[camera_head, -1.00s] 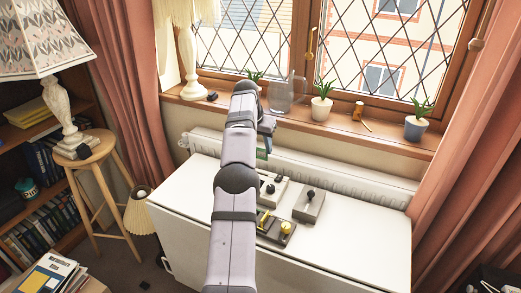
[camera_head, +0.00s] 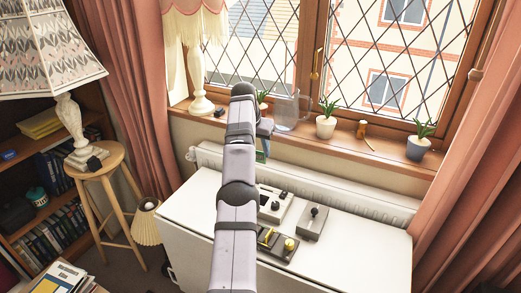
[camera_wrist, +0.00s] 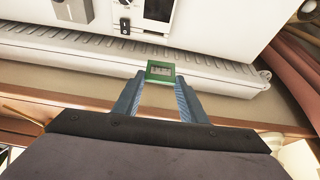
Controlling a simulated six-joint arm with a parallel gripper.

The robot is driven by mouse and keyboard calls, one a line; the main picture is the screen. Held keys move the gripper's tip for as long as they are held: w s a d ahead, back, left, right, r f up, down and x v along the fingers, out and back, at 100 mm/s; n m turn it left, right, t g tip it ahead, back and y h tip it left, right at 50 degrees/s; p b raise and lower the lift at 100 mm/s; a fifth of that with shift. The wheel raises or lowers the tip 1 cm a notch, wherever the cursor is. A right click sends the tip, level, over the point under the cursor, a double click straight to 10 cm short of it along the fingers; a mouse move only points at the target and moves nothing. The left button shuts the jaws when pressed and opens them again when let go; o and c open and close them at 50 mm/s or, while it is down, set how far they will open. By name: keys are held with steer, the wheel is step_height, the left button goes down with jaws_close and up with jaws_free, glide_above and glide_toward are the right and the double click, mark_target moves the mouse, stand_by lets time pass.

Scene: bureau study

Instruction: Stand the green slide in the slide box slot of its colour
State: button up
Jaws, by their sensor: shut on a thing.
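The green slide (camera_wrist: 160,71) is a small square frame with a pale centre, held between the fingertips of my gripper (camera_wrist: 160,80) in the wrist view. In the head view my gripper (camera_head: 265,134) is partly behind my arm, with the green slide (camera_head: 262,152) just below it, in front of the radiator and beyond the far edge of the table. The slide is in the air. I cannot make out the slide box in either view; my arm hides part of the table.
The white table (camera_head: 355,255) carries a grey box with a black knob (camera_head: 312,222), a dark device with yellow knobs (camera_head: 280,243) and a pale device (camera_head: 275,203). Behind are the radiator (camera_head: 340,190) and a sill with a glass jug (camera_head: 289,112) and potted plants. The table's right side is clear.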

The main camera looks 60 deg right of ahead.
steer(key=w+a+r+p, duration=0.2)
steer(key=a+r+p, duration=0.2)
steer(key=p, duration=0.2)
steer(key=s+a+f+m+g+y+p, duration=0.2)
steer(key=s+a+f+m, duration=0.3)
steer(key=m, duration=0.4)
steer(key=s+a+f+m+g+y+p, duration=0.2)
steer(key=s+a+f+m, duration=0.3)
steer(key=a+f+m, duration=0.3)
steer(key=shift+a+m+g+y+p, duration=0.2)
steer(key=shift+m+g+y+p, duration=0.15)
steer(key=shift+m, duration=0.85)
steer(key=shift+f, duration=0.15)
steer(key=shift+f+b, duration=1.1)
steer(key=shift+f, duration=0.7)
